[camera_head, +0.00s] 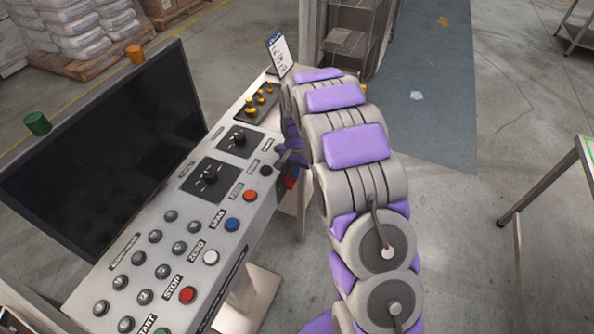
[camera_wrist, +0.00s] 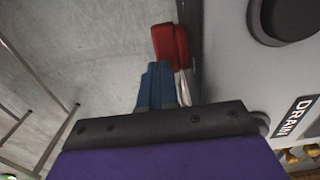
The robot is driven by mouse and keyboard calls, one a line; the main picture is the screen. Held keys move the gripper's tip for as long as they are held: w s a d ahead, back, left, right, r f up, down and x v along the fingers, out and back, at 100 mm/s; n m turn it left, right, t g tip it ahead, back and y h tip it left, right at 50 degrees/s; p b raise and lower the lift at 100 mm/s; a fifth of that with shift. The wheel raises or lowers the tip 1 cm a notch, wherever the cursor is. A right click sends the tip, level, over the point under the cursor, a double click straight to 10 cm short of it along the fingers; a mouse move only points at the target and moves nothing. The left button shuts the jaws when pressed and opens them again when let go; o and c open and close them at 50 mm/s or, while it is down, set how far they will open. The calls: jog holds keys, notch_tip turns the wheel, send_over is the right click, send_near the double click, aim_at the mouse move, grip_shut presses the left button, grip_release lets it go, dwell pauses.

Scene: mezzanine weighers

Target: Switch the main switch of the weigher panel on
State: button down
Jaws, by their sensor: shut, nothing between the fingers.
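The weigher panel (camera_head: 250,222) is a grey console with rows of buttons and two black rotary knobs. A red lever-like part (camera_head: 291,181), apparently the main switch handle, shows at its right side, partly hidden by my arm. In the wrist view the red part (camera_wrist: 170,45) stands against the panel's grey side (camera_wrist: 225,85), just past my blue fingertips. My gripper (camera_wrist: 160,88) is shut and empty, close beside the red part; I cannot tell whether they touch. In the head view my arm mostly hides the gripper. The switch's position cannot be read.
A dark monitor (camera_head: 105,150) stands behind the buttons. A small box with yellow-topped controls (camera_head: 257,104) and an upright sign (camera_head: 279,55) are at the far end. A metal rack (camera_head: 350,40) stands beyond.

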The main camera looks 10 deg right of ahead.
jog(key=shift+w+p, duration=0.15)
jog(key=shift+p, duration=0.3)
jog(key=shift+w+d+g+y+p, duration=0.15)
jog(key=shift+d+g+y+p, duration=0.2)
jog(key=shift+g+p, duration=0.3)
jog(key=shift+w+f+p, duration=0.15)
jog(key=shift+p, duration=0.35)
jog(key=shift+w+d+f, duration=0.15)
jog(key=shift+f, duration=0.2)
jog(key=w+d+r+p, duration=0.2)
jog(key=w+d+r, duration=0.2)
jog(key=r, duration=0.7)
jog(key=shift+w+d+r+p, duration=0.2)
jog(key=shift+w+r+p, duration=0.15)
jog(key=shift+w, duration=0.75)
